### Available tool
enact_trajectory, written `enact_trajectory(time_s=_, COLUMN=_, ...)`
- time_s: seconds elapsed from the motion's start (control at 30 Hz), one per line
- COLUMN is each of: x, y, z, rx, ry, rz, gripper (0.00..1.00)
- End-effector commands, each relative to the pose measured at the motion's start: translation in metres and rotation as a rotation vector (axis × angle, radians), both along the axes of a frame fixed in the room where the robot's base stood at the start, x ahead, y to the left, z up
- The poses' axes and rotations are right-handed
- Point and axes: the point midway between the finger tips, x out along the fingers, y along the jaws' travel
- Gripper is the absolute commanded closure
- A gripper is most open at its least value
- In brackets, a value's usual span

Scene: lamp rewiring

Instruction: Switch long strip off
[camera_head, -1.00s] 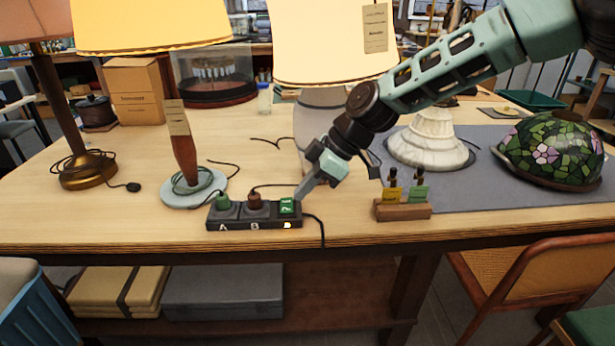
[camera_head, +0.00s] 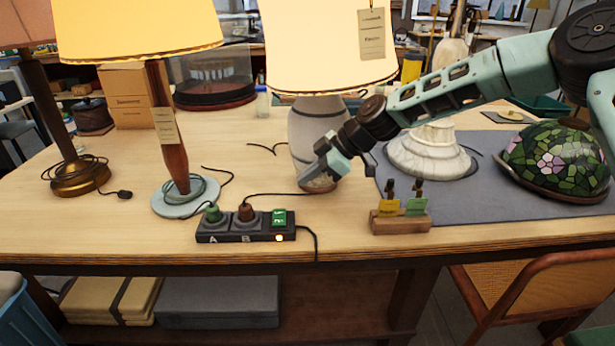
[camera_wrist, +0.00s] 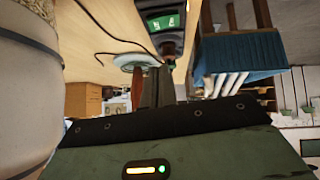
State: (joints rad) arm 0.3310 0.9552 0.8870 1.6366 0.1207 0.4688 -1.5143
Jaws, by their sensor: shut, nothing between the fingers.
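The long black power strip (camera_head: 246,234) lies near the table's front edge, with sockets marked A and B. A green plug (camera_head: 212,213) is in A and a brown plug (camera_head: 246,211) in B. At its right end is a green rocker switch (camera_head: 279,217), with a small amber light (camera_head: 279,238) glowing in front of it. In the wrist view the strip's end and green switch (camera_wrist: 163,22) show at the top. My gripper (camera_head: 306,181) is shut and empty, above and right of the switch, apart from it, in front of the grey lamp base.
A grey ceramic lamp (camera_head: 305,125) stands close behind my gripper. A wooden block (camera_head: 400,222) with yellow and green tags is to the right of the strip. A brown-stemmed lamp (camera_head: 174,130) stands to the left. A black cord (camera_head: 315,245) hangs over the edge.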

Motion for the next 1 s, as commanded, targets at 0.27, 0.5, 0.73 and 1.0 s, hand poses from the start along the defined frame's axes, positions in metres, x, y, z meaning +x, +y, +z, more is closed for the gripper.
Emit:
enact_trajectory(time_s=0.27, x=0.005, y=0.043, z=-0.039, rx=0.001, ry=0.004, rz=0.003, gripper=1.0)
enact_trajectory(time_s=0.5, x=0.01, y=0.051, z=-0.073, rx=0.0, ry=0.004, rz=-0.001, gripper=1.0)
enact_trajectory(time_s=0.73, x=0.012, y=0.051, z=-0.089, rx=0.0, ry=0.002, rz=-0.001, gripper=1.0)
enact_trajectory(time_s=1.0, x=0.013, y=0.051, z=-0.09, rx=0.0, ry=0.001, rz=0.0, gripper=1.0)
